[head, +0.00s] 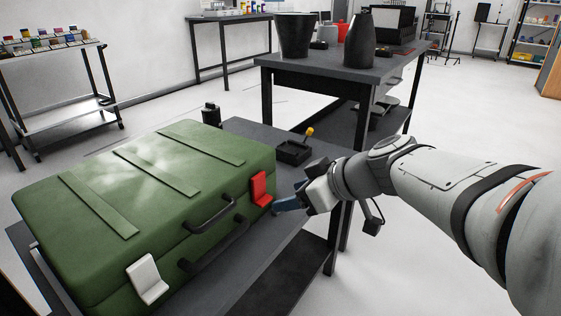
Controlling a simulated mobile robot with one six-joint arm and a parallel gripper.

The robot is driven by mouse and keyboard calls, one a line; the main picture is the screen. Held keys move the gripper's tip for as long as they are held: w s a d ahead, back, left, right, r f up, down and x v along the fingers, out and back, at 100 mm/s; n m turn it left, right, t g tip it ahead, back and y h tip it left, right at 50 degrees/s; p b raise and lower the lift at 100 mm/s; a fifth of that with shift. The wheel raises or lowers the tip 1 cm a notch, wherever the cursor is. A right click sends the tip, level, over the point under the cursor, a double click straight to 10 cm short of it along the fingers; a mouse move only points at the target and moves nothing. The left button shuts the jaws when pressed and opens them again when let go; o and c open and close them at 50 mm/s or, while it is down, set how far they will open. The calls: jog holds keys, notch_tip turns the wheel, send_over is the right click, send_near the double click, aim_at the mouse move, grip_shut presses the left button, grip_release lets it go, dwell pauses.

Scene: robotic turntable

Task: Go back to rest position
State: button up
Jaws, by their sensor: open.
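My gripper (290,204) is at the end of my arm, which reaches in from the right. It is open, with its fingers pointing left, just right of the red latch (259,187) on a green case (150,190). I cannot tell whether the fingertips touch the case. The case is closed and lies on a dark table (255,131). A white latch (147,279) and two dark handles (208,214) are on its front side.
A black box with a yellow-topped stick (294,151) stands on the table behind my gripper. Another dark table (345,62) with black vases (294,36) stands behind. A cart (60,80) with small coloured items is at the back left. The floor at right is clear.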

jog(key=shift+s+d+r, duration=0.15)
jog(key=shift+d+r, duration=0.05)
jog(key=shift+d, duration=0.05)
